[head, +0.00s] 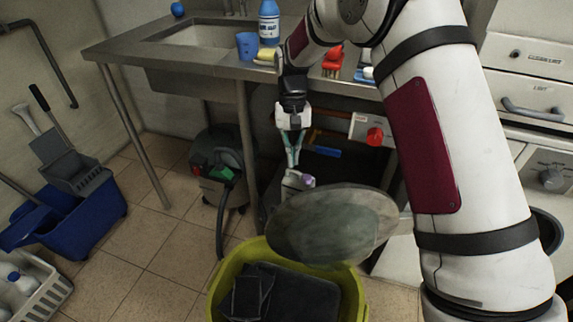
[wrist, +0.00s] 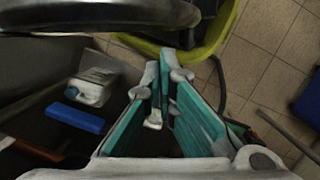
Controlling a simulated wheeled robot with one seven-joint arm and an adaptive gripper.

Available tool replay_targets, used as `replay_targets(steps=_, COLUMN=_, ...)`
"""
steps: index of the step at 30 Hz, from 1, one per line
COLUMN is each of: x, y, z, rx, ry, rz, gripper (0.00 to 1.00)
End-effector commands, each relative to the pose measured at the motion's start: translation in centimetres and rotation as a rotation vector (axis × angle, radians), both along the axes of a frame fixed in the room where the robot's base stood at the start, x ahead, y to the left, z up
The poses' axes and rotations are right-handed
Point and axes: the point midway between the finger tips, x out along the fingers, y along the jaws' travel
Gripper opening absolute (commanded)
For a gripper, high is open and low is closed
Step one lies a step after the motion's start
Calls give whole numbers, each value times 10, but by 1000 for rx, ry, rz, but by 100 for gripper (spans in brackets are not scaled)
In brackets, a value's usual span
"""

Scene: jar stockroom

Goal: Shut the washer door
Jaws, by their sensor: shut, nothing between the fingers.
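The washer door (head: 335,225) is a round grey-green disc that stands open, swung out in front of the washer and above a yellow tub. Its dark curved edge shows along the top of the wrist view (wrist: 100,14). The washer's white panel with a red knob (head: 374,136) is behind my arm, which hides much of the front. My gripper (head: 293,164) points down behind the door's upper left edge, with its teal fingers shut and empty. In the wrist view its fingertips (wrist: 168,68) lie close together. I cannot tell whether they touch the door.
The yellow tub (head: 356,283) holds dark items below the door. A small white item (head: 297,180) is near my fingertips. A grey-green machine with a hose (head: 214,165) stands left. A blue mop bucket (head: 90,215) and a white crate (head: 48,284) are farther left. Tiled floor is clear between.

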Motion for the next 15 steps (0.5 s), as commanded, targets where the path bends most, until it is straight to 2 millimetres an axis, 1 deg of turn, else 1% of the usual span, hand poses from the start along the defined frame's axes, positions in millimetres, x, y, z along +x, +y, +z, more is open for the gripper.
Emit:
replay_targets(steps=1, x=-3, y=0, z=-10, rx=-1, ry=4, rz=0, gripper=0)
replay_targets(steps=9, x=-14, y=0, z=-56, rx=-1, ry=4, rz=1, gripper=0)
replay_targets(steps=12, x=-18, y=0, z=-70, rx=-1, ry=3, rz=1, gripper=0)
replay_targets(steps=15, x=-20, y=0, z=-79, rx=-1, ry=3, rz=1, gripper=0)
